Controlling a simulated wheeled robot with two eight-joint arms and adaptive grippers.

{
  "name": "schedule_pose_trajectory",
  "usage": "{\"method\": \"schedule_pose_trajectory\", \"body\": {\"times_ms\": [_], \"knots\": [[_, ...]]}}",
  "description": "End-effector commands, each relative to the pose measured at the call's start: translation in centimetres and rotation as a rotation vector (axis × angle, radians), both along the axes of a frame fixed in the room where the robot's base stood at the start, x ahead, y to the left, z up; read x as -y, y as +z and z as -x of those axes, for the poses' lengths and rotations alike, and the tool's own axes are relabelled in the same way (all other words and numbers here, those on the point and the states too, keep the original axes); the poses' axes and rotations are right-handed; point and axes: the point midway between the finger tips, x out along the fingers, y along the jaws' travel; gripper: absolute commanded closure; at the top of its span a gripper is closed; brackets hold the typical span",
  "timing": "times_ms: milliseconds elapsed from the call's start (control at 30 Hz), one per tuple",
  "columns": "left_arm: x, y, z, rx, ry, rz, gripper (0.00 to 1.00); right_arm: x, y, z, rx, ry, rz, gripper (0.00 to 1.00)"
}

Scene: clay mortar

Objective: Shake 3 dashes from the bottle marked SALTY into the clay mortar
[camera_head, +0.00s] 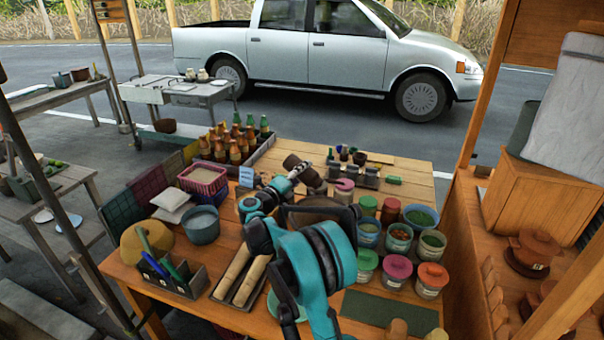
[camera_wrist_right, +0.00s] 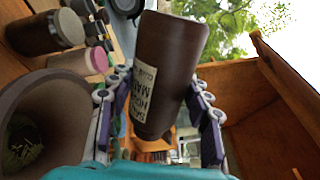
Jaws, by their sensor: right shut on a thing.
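My right gripper (camera_head: 303,173) is shut on a dark brown bottle (camera_head: 292,162), which it holds tilted above the table. In the right wrist view the bottle (camera_wrist_right: 168,65) sits between the two fingers (camera_wrist_right: 160,118). Its pale label (camera_wrist_right: 143,95) is turned and only partly legible, so I cannot confirm the marking. The clay mortar (camera_head: 322,202) is just below and partly hidden by my arm. In the right wrist view the mortar (camera_wrist_right: 62,88) is at the left, with greenish matter inside, beside the bottle. My left gripper is not in view.
A pink-lidded jar (camera_head: 344,190) stands close by the mortar. Several lidded and open tubs (camera_head: 397,268) crowd the table's right. Brown bottles (camera_head: 235,148) fill a crate at the back left. A blue-grey bucket (camera_head: 202,226) and a tray of rolls (camera_head: 240,277) are at left.

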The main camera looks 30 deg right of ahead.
Motion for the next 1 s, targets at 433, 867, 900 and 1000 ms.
{"method": "schedule_pose_trajectory", "body": {"times_ms": [433, 867, 900, 1000], "knots": [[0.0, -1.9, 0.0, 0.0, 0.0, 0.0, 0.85, -0.1, -1.0, -0.1, -0.104, 0.001, 0.049, 0.83], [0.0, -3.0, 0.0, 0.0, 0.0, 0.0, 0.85, 0.5, -2.7, 0.9, -0.659, -0.002, 0.302, 0.83], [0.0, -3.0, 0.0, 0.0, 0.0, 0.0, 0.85, 0.5, -2.6, 1.1, -0.7, -0.002, 0.32, 0.83], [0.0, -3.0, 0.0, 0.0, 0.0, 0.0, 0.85, 0.7, -2.4, 1.6, -0.782, -0.002, 0.358, 0.83]]}}
